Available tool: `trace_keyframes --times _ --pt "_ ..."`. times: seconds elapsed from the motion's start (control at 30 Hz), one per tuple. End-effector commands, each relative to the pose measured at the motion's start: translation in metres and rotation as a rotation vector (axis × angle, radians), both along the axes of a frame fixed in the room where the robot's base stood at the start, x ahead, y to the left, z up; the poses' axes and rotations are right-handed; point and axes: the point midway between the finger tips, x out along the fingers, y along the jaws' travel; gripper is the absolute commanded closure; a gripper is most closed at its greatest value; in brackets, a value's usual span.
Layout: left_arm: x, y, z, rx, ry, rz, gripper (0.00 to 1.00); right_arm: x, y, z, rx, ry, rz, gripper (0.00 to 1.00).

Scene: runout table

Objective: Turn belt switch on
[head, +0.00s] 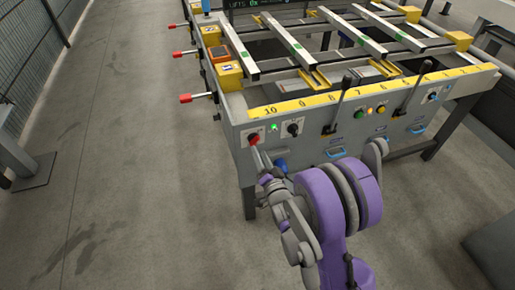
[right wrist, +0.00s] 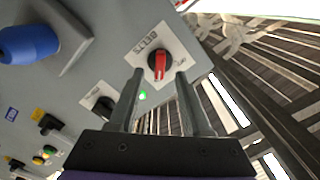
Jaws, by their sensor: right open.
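The belt switch is a red rotary knob (head: 254,139) at the left end of the table's grey front panel. In the right wrist view the red knob (right wrist: 159,65) sits on a black round base beside the label "BELTS". Its red bar runs nearly up and down in that picture. My right gripper (head: 257,153) is open in front of it. In the right wrist view its two fingers (right wrist: 159,73) appear on either side of the knob; I cannot tell whether they touch it. My left gripper is not in view.
A green lamp (right wrist: 143,95) glows near the knob. A black rotary switch (head: 293,129) sits to its right, and a blue knob (head: 281,165) lower down. Black levers (head: 344,97) and lit buttons (head: 370,112) are farther right.

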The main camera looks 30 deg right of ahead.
Motion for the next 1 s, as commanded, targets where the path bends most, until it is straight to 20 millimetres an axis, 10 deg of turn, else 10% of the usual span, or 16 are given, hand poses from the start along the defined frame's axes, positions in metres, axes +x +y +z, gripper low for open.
trace_keyframes --times 0.4,1.0 --pt "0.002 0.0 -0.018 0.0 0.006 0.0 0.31 -0.065 0.016 -0.002 -0.001 0.002 0.0 0.51" --pt "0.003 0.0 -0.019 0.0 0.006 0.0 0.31 -0.07 0.017 0.0 0.0 0.0 0.0 0.51"
